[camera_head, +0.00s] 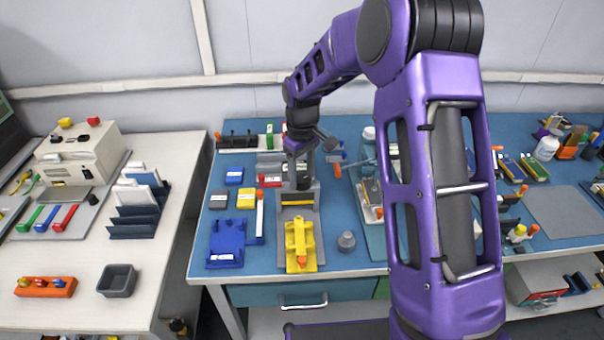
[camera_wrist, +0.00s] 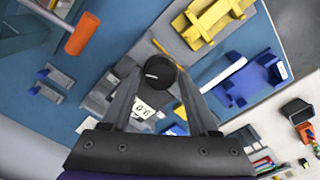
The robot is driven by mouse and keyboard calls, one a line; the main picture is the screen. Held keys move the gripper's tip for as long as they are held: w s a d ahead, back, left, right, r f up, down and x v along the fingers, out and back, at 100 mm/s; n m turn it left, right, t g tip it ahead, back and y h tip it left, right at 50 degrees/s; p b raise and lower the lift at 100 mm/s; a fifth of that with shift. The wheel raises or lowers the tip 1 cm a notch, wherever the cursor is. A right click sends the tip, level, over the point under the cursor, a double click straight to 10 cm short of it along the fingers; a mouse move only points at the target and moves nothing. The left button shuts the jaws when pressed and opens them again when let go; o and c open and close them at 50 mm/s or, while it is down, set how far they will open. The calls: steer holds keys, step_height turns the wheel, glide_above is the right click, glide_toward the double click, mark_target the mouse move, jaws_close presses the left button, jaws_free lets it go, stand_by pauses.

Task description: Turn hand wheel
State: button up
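A dark round knob (camera_wrist: 160,72), which looks like the hand wheel, shows in the wrist view between the tips of my gripper (camera_wrist: 156,80). The fingers stand apart on either side of it, with a gap visible; I cannot tell how far below the tips it lies. In the head view my gripper (camera_head: 299,168) points down over a grey press-like fixture (camera_head: 306,196) on the blue bench. The wheel cannot be made out there, as the gripper and fixture cover it.
A yellow part (camera_head: 300,240) and a blue tray (camera_head: 226,240) lie in front of and left of the fixture. An orange-ended cylinder (camera_wrist: 82,35) shows left in the wrist view. Small blocks crowd the bench.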

mark_target(302, 178)
steer(key=shift+o, duration=1.3)
step_height(302, 178, up, 17)
steer(key=p, duration=0.1)
steer(key=shift+r, duration=0.2)
